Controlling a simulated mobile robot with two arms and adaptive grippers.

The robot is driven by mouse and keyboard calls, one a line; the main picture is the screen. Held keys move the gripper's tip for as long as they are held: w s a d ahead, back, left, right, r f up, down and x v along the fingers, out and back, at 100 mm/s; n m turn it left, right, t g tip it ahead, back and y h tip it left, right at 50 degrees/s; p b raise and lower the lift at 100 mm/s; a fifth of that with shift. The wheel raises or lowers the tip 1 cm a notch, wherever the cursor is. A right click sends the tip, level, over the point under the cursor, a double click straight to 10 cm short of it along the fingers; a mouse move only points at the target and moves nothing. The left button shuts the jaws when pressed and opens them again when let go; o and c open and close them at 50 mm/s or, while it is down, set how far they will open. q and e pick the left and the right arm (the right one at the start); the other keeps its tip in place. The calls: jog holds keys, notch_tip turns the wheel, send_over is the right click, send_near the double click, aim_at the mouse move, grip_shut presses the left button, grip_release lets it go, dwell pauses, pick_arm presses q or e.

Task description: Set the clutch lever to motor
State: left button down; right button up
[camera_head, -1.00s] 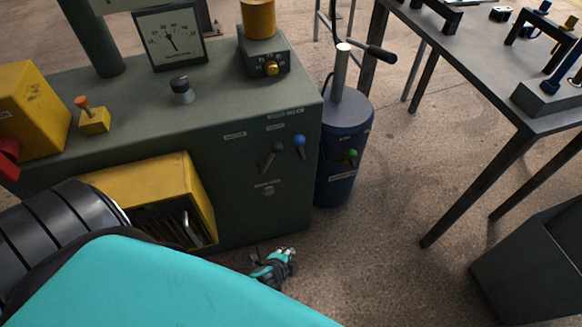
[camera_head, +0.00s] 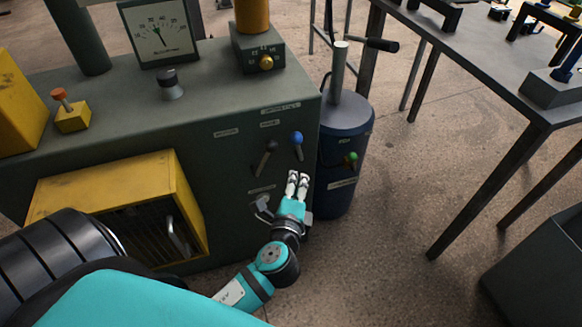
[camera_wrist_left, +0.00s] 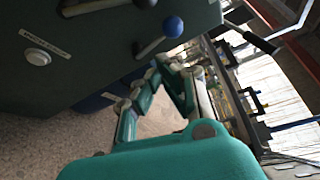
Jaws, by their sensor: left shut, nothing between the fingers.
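Two levers sit side by side on the front of the green machine cabinet. One has a black knob (camera_head: 271,146) and one has a blue knob (camera_head: 297,137). Both rods slant downward to the left or nearly straight down. The small labels around them are too blurred to read, so I cannot tell which is the clutch lever. My left gripper (camera_head: 297,183) is shut and empty, just below the blue-knobbed lever and apart from it. In the left wrist view the blue knob (camera_wrist_left: 173,26) and black knob (camera_wrist_left: 146,3) lie beyond the fingertips. My right gripper is out of view.
A blue cylinder (camera_head: 343,140) with a green knob (camera_head: 350,159) stands close to the cabinet's right side. A yellow guard (camera_head: 105,185) juts from the cabinet front at left. A dark table (camera_head: 470,60) stands at right. Open floor lies between.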

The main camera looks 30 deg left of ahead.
pick_arm(q)
jog(key=x, duration=0.9)
jog(key=shift+a, duration=0.35)
jog(key=shift+s+a+r, duration=0.25)
jog(key=shift+s+a, duration=0.3)
jog(key=shift+a, duration=0.05)
jog(key=shift+s+a+r, duration=0.25)
jog(key=shift+s+a, duration=0.3)
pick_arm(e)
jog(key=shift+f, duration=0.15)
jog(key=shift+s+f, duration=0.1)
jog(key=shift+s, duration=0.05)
